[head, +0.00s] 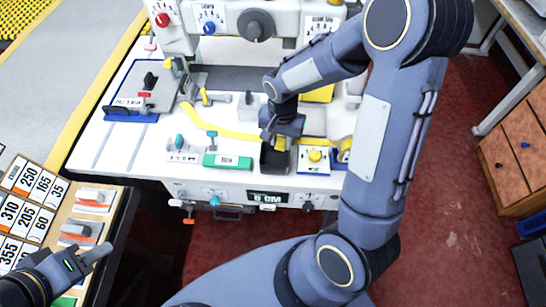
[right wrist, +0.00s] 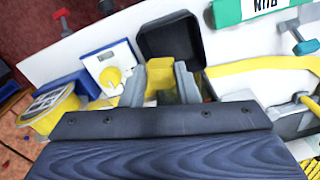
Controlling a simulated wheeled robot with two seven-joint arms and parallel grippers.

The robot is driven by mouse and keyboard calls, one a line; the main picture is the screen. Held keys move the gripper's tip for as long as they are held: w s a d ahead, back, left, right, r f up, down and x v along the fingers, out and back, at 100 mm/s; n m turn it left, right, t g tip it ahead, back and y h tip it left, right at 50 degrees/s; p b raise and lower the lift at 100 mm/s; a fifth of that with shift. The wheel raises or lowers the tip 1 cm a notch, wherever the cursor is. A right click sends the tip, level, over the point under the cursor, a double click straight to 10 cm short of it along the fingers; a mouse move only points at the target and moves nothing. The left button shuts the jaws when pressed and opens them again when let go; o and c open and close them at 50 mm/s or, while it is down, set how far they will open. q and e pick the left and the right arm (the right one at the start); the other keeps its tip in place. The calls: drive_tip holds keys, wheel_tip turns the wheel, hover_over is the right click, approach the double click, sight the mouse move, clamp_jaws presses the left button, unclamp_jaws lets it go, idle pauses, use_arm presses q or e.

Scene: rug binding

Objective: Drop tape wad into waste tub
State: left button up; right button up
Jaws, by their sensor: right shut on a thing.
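The waste tub (head: 274,160) is a small black open box on the white machine table in the head view. It also shows in the right wrist view (right wrist: 170,38), just beyond my fingertips. My right gripper (head: 270,140) is over the tub's back edge in the head view. In the right wrist view its two grey fingers (right wrist: 161,82) are shut on a yellow tape wad (right wrist: 158,77). The wad is hidden by the gripper in the head view. My left gripper (head: 98,251) is at the lower left, away from the tub; its finger gap is not clear.
A green block (head: 228,161) stands left of the tub, and a white-and-blue holder with a yellow knob (head: 315,156) right of it. A yellow strip (head: 205,122) runs behind. Number cards (head: 30,205) lie at the left.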

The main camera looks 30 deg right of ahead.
sight(280, 149)
drive_tip(key=f+b, duration=0.1)
drive_tip(key=f, duration=0.1)
drive_tip(key=f+b, duration=0.1)
drive_tip(key=shift+w+f, duration=0.2)
drive_tip(key=shift+f, duration=0.2)
drive_tip(key=shift+f+b, duration=0.5)
drive_tip(key=shift+f, duration=0.05)
drive_tip(key=o, duration=1)
drive_tip(key=shift+r, duration=0.1)
wheel_tip(280, 149, up, 8)
drive_tip(key=shift+f, duration=0.25)
drive_tip(key=shift+s+r, duration=0.1)
drive_tip(key=shift+r, duration=0.05)
